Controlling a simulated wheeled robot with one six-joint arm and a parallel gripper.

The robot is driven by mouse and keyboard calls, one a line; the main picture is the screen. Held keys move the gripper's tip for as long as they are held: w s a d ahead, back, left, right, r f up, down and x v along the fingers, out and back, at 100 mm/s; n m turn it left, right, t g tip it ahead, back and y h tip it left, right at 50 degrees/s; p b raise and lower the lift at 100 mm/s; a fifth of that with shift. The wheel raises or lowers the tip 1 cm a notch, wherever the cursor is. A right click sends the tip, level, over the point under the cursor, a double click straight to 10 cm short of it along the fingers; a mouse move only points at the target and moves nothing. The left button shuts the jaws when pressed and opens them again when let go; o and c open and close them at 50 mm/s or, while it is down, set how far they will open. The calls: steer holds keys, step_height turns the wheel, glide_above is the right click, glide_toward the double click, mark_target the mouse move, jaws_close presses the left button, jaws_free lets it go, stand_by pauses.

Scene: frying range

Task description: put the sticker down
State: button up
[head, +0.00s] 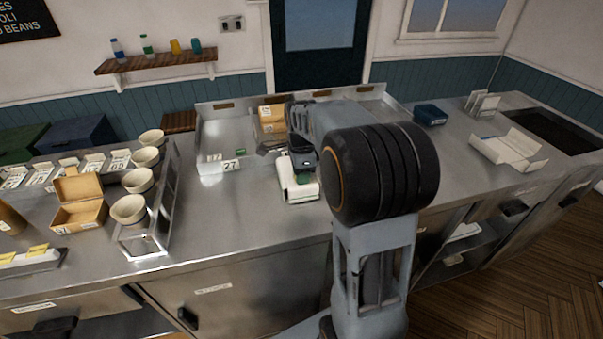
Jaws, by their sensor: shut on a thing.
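My gripper (302,170) is shut on the sticker, at the end of my arm near the middle of the steel counter. The sticker is too small and too hidden by the fingers to make out clearly. Directly below the fingertips is a white, box-like item (302,194) with a dark green patch on top. I cannot tell whether the fingers or the sticker touch it.
A cardboard box (272,119) is behind the gripper. A bowl rack (146,243) stands left; an open white carton (507,148) lies right.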

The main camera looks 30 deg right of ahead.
steer(key=o, duration=0.9)
steer(key=shift+s+f, duration=0.25)
steer(key=shift+f, duration=0.3)
step_height(320, 180, up, 13)
steer(key=p, duration=0.1)
steer(key=s+a+f+n+t, duration=0.2)
steer(key=s+a+f+n, duration=0.2)
steer(key=s+n, duration=0.3)
steer(key=s+a+f+n+t, duration=0.1)
steer(key=s+a+f+n, duration=0.3)
steer(key=s+n, duration=0.4)
steer(key=a+n, duration=0.1)
steer(key=n, duration=0.4)
steer(key=shift+s+a+f+n+t, duration=0.2)
steer(key=shift+s+a+n+t, duration=0.1)
steer(key=shift+n+t, duration=0.1)
steer(key=shift+c, duration=0.3)
